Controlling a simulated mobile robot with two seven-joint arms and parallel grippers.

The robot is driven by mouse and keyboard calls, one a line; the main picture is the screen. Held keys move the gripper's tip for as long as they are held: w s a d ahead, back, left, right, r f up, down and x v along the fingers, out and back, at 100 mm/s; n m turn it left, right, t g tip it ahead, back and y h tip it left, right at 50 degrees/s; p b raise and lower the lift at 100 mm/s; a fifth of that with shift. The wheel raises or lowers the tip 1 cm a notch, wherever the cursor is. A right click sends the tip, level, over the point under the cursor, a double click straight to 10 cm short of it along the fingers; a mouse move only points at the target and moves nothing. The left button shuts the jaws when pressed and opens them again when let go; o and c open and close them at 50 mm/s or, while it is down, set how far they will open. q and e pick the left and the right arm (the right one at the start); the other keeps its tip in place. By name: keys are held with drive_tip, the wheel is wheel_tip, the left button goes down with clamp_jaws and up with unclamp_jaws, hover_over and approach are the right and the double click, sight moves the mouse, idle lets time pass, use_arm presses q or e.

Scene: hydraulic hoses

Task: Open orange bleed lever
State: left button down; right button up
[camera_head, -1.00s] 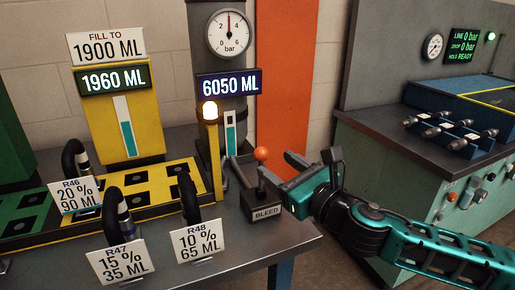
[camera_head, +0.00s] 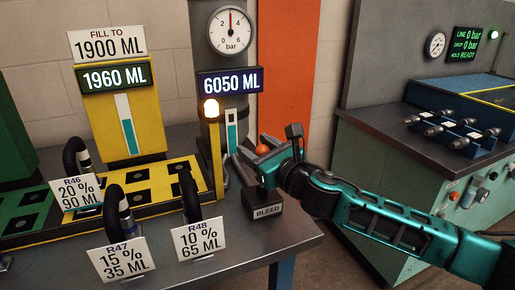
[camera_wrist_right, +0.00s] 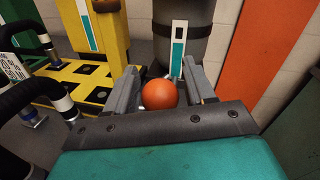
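The bleed lever's orange knob (camera_head: 262,150) shows just behind my right gripper (camera_head: 254,153), above the box with the BLEED label (camera_head: 266,211) at the table's right end. In the right wrist view the orange knob (camera_wrist_right: 159,94) sits between the two grey fingers of my right gripper (camera_wrist_right: 157,88). The fingers are apart, with a visible gap at least on the right of the knob. The lever's shaft is mostly hidden by the gripper. My left gripper is not in view.
A grey cylinder with a gauge (camera_head: 231,31) at 3 bar and a 6050 ML display (camera_head: 230,82) stands behind the lever. Hoses with tags R46, R47 and R48 (camera_head: 200,241) stand on the left. A bench with a blue unit (camera_head: 470,100) is at the right.

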clamp_jaws()
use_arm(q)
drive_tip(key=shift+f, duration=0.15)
use_arm(e)
drive_tip(key=shift+f, duration=0.1)
